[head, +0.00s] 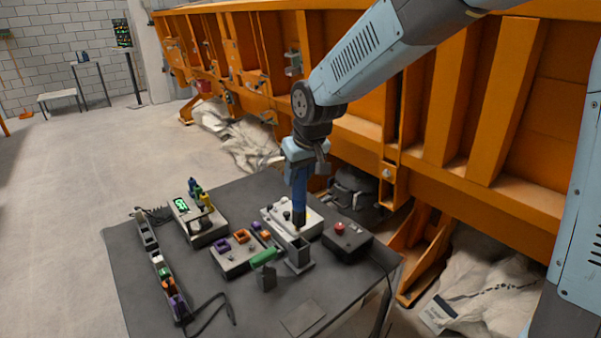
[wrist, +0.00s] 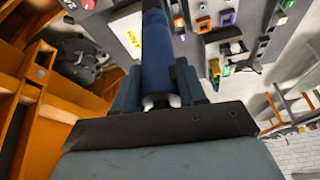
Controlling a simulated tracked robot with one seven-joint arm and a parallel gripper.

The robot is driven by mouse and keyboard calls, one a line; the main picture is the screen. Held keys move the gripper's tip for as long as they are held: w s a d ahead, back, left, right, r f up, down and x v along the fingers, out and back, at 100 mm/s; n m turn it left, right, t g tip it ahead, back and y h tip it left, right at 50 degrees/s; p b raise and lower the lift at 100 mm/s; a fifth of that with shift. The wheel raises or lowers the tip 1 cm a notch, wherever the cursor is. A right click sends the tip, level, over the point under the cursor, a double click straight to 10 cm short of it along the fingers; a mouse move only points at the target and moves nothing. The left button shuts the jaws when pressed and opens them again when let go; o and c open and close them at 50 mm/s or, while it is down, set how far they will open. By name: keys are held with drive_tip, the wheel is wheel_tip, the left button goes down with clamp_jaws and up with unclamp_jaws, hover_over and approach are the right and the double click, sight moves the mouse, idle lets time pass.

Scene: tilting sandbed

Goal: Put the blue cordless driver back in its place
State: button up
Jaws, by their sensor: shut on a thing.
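The blue cordless driver (head: 299,205) hangs upright below my gripper (head: 304,158), which is shut on it. In the wrist view the driver (wrist: 157,62) is a blue cylinder between the two fingers of my gripper (wrist: 158,92). A grey square holder (head: 299,256) stands on the dark table, directly below the driver in the head view. The driver's lower end is at or just above the holder's mouth; I cannot tell whether it is inside.
A green-handled tool (head: 264,257) stands close left of the holder. A black box with a red button (head: 340,232) is to the right. A block with purple and orange pieces (head: 238,250) and a power strip (head: 163,272) lie left. Orange framework (head: 370,125) rises behind the table.

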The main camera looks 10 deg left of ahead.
sight(299, 186)
drive_tip(key=shift+f, duration=2.15)
drive_tip(key=shift+s, duration=0.1)
drive_tip(key=shift+f, duration=3.7)
drive_tip(key=o, duration=1.8)
drive_tip(key=shift+r, duration=4)
